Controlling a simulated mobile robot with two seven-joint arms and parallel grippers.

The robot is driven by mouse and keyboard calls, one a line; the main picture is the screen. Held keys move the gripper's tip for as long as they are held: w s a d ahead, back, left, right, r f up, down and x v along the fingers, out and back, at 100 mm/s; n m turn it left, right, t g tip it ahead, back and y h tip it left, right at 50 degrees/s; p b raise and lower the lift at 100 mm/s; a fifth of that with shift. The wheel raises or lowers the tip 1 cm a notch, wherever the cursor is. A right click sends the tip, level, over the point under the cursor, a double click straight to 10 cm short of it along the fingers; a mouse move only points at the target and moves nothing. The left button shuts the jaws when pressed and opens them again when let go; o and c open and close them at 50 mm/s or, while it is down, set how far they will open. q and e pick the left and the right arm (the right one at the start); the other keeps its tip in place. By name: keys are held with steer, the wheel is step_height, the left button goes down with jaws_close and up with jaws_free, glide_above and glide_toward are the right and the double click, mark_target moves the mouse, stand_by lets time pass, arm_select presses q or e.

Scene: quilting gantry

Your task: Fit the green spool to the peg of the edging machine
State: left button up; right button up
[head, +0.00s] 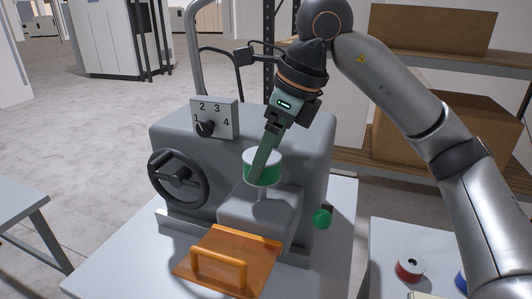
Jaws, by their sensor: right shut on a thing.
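The green spool (265,171), with a white top, is at the front of the grey edging machine (240,140). My right gripper (261,168) reaches down from the upper right and is shut on the spool, its fingers covering part of it. The peg (262,193) shows as a short light stem just under the spool, rising from the machine's grey front block. The spool looks upright and in line with the peg; I cannot tell how far down the peg it sits. My left gripper is not in view.
Shelves with boxes stand behind.

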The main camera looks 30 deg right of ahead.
mark_target(266, 177)
steer(key=shift+f+b, duration=1.7)
steer(key=shift+f, duration=0.55)
steer(key=o, duration=1.4)
steer(key=p+v, duration=0.2)
steer(key=v, duration=1)
steer(key=shift+s+d+r+p, duration=0.1)
steer(key=shift+r+p, duration=0.15)
steer(key=shift+p, duration=0.05)
